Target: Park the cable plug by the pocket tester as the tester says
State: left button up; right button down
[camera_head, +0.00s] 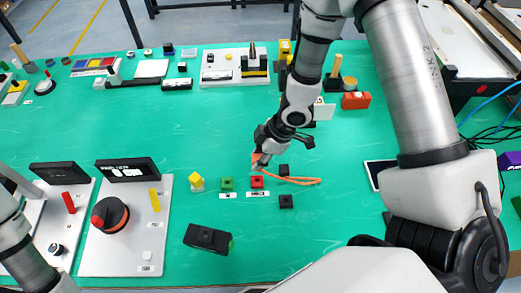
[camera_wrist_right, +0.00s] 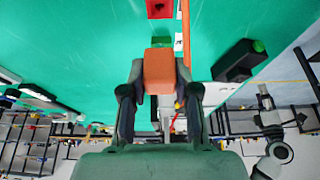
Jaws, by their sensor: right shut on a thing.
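My right gripper (camera_head: 262,152) is shut on the orange cable plug (camera_wrist_right: 158,72), which sits between both fingers in the wrist view. Its orange cable (camera_head: 300,180) trails right over the green mat. Just in front of the gripper stand a red block (camera_head: 257,182) and a green block (camera_head: 227,184), each with a small white label before it. A black box with a green end (camera_head: 206,238), apparently the pocket tester, lies nearer me; it also shows in the wrist view (camera_wrist_right: 236,64). Whether the plug touches anything is unclear. My left gripper is out of frame; only my left arm shows.
A yellow-topped block (camera_head: 196,181) stands left of the green one. Two small black blocks (camera_head: 286,201) are at right. A white panel with a red-black knob (camera_head: 110,215) is at left. An orange box (camera_head: 355,100) stands farther back. The front middle mat is mostly clear.

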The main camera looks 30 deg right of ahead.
aim_at(253, 181)
jog(key=shift+s+a+r, duration=0.15)
jog(key=shift+a+r, duration=0.05)
jog(key=shift+a, duration=0.3)
jog(key=shift+d+f, duration=0.1)
jog(key=shift+d, duration=0.05)
jog(key=shift+w+d+f+b, duration=0.15)
jog(key=shift+d+f+b, duration=0.1)
jog(key=shift+f, duration=0.25)
jog(key=shift+w+d+f+b, duration=0.15)
jog(key=shift+f+b, duration=0.05)
jog(key=shift+f, duration=0.25)
jog(key=f+b, duration=0.3)
jog(key=shift+s+a+f, duration=0.15)
jog(key=shift+a+f, duration=0.1)
jog(key=shift+a, duration=0.05)
jog(key=shift+d+f, duration=0.15)
jog(key=shift+f, duration=0.25)
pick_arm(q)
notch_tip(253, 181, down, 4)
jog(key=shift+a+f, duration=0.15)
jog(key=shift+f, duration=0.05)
pick_arm(e)
jog(key=shift+r, duration=0.1)
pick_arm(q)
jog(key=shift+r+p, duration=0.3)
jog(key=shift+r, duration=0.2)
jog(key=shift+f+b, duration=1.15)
pick_arm(e)
jog(key=shift+f, duration=1.4)
